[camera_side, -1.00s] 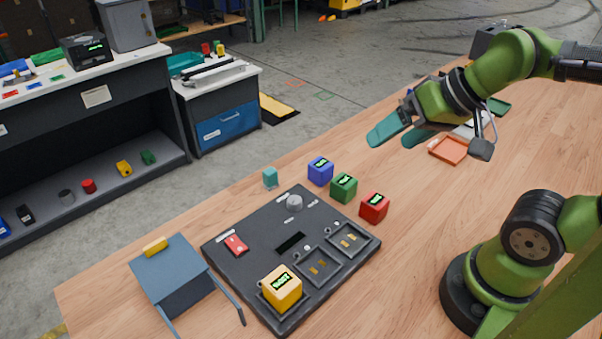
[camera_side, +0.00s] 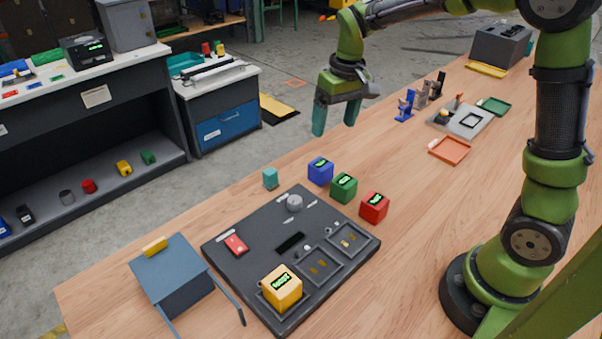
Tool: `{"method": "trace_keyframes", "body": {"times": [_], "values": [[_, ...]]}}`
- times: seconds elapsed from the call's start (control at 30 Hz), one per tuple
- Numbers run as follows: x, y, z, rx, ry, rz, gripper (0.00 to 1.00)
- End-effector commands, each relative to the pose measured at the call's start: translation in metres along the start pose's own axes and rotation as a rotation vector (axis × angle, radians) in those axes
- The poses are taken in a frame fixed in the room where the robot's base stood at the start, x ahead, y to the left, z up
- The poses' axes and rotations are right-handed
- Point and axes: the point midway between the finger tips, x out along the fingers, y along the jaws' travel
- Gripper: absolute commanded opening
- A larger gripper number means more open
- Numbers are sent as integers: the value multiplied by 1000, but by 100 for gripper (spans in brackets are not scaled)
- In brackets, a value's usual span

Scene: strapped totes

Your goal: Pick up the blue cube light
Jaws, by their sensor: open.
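The blue cube light (camera_side: 320,171) sits on the wooden table behind the dark panel, with a small lit display on its top. My gripper (camera_side: 334,118) is open and empty, its two teal fingers pointing down above and slightly right of the blue cube in the picture, clear of it. A green cube light (camera_side: 343,187) stands close beside the blue one, toward the lower right. A red cube light (camera_side: 374,207) is further right. A yellow cube light (camera_side: 281,288) sits in a socket at the panel's front.
The dark panel (camera_side: 225,253) has a knob, a red switch and further sockets. A small teal block (camera_side: 270,178) stands left of the blue cube. A blue-grey box (camera_side: 172,277) is at the front left. An orange tray (camera_side: 450,150) and a grey tray (camera_side: 472,121) lie to the right.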

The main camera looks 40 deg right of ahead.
Motion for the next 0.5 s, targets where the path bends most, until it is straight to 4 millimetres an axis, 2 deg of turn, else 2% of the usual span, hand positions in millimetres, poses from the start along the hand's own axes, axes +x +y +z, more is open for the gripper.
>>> {"method": "trace_keyframes", "body": {"times": [0.03,0.1,0.17,0.23,0.3,0.33,0.5], "values": [[11,3,-14,-28,-32,22,83],[20,8,-30,-71,-66,47,83],[22,11,-41,-110,-84,64,83],[16,13,-49,-147,-88,74,83],[8,12,-52,-182,-88,74,83],[10,13,-49,-192,-97,72,83],[34,14,-45,-205,-107,69,83]]}}
